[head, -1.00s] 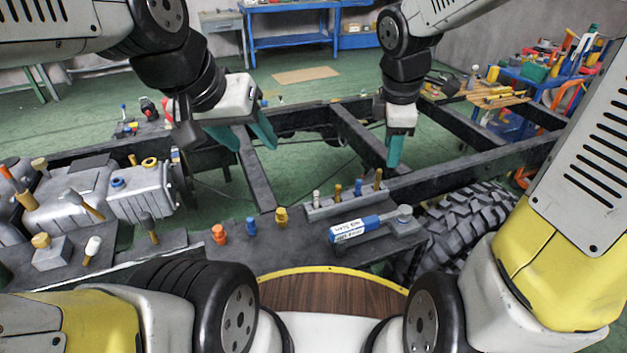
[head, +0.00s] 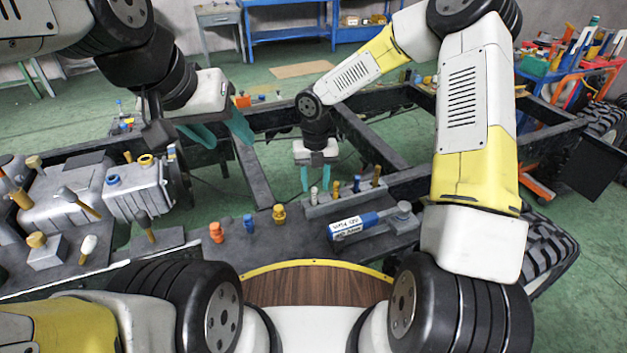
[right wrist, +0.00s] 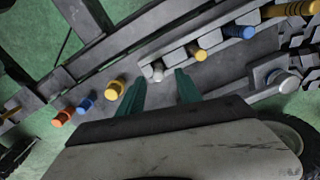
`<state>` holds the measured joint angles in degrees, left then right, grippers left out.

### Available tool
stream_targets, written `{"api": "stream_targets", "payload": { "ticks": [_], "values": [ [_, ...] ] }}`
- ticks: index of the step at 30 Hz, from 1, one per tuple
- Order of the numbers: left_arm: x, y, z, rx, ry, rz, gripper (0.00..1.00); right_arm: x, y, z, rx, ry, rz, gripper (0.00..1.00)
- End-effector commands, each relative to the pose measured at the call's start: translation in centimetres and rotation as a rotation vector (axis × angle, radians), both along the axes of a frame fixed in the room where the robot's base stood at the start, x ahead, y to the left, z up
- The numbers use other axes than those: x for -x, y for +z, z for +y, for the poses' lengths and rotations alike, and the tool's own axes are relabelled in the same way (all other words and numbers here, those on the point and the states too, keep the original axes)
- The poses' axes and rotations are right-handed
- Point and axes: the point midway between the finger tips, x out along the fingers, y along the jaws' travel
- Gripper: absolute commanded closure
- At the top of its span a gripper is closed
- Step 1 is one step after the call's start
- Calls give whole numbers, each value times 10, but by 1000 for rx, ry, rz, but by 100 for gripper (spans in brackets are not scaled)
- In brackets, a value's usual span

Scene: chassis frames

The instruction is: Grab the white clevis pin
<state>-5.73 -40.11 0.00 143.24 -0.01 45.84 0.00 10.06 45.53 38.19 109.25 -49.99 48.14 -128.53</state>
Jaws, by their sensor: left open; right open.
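A small white pin (head: 313,195) stands upright at the left end of a row of pins on a grey rail in the head view; its pale round head also shows in the right wrist view (right wrist: 157,71). My right gripper (head: 316,181) is open and empty, pointing down just behind and above this pin. In the right wrist view the pin's head lies ahead of the gap between the green fingertips (right wrist: 160,82), apart from both. My left gripper (head: 222,137) is open and empty, above the frame at the left. Another white-headed piece (head: 88,245) stands at the left.
Yellow and blue pins (head: 357,184) stand close to the right of the white pin on the rail. Orange, blue and yellow pieces (head: 279,212) stand to its left. A blue-and-white labelled tool (head: 352,226) lies in front.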

Motion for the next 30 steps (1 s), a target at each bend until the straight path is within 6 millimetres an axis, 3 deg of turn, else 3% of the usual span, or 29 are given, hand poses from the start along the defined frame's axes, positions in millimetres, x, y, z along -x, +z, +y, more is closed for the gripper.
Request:
{"api": "stream_targets", "payload": {
  "ticks": [10,19,26,30],
  "values": [
    [0,0,0,0,0,0,48,-3,-47,3,0,-2,1,59],
    [0,0,0,0,0,0,48,-3,-52,2,1,-3,-1,59],
    [0,0,0,0,0,0,48,-3,-52,2,1,-3,-1,100],
    [0,0,0,0,0,0,48,-3,-52,2,1,-3,-1,100]
  ]
}}
